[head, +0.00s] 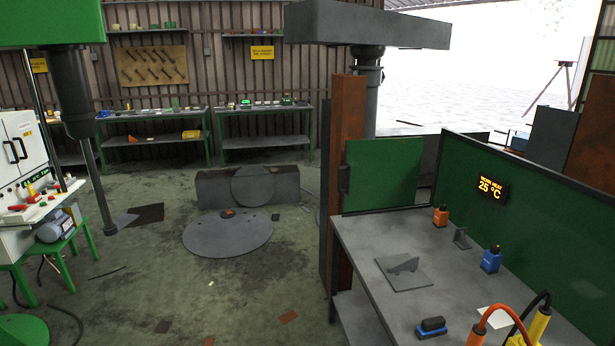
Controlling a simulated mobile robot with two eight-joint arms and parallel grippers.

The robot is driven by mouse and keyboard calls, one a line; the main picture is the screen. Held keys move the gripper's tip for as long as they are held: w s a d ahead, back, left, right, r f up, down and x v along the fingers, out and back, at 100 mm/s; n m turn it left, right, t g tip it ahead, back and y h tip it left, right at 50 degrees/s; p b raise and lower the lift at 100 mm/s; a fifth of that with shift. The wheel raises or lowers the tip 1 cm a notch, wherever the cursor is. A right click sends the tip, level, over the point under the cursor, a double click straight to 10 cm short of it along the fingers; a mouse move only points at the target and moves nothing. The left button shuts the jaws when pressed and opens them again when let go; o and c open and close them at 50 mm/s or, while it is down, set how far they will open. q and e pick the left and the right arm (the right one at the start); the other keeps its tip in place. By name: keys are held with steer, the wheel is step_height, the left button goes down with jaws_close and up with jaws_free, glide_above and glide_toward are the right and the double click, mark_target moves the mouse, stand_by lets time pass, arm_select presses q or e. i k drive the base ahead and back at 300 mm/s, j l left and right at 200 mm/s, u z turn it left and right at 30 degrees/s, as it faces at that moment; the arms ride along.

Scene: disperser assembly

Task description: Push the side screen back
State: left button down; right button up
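A green side screen (383,174) in a dark frame stands upright at the far left end of the grey workbench (365,245), beside a rust-brown post (345,150). A small dark fitting (343,179) sits at its left edge. A longer green screen (530,225) runs along the right side of the bench and carries a display reading 25 °C (491,188). The side screen stands at an angle to this longer screen. Neither of my grippers is in view, and nothing is seen touching the side screen.
On the bench are an orange bottle-like item (440,216), a blue one (491,259), a flat plate (404,272), a dark-and-blue block (431,327) and an orange cable (500,312). A round plate (228,234) lies on the floor left of the bench, with open floor around it.

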mark_target(379, 173)
steer(key=i+j+u, duration=0.1)
steer(key=i+j, duration=0.15)
steer(key=i, duration=0.15)
steer(key=i+j, duration=0.25)
steer(key=i, duration=0.15)
steer(key=i+j+u, duration=0.15)
steer(key=i, duration=0.25)
steer(key=j, duration=0.1)
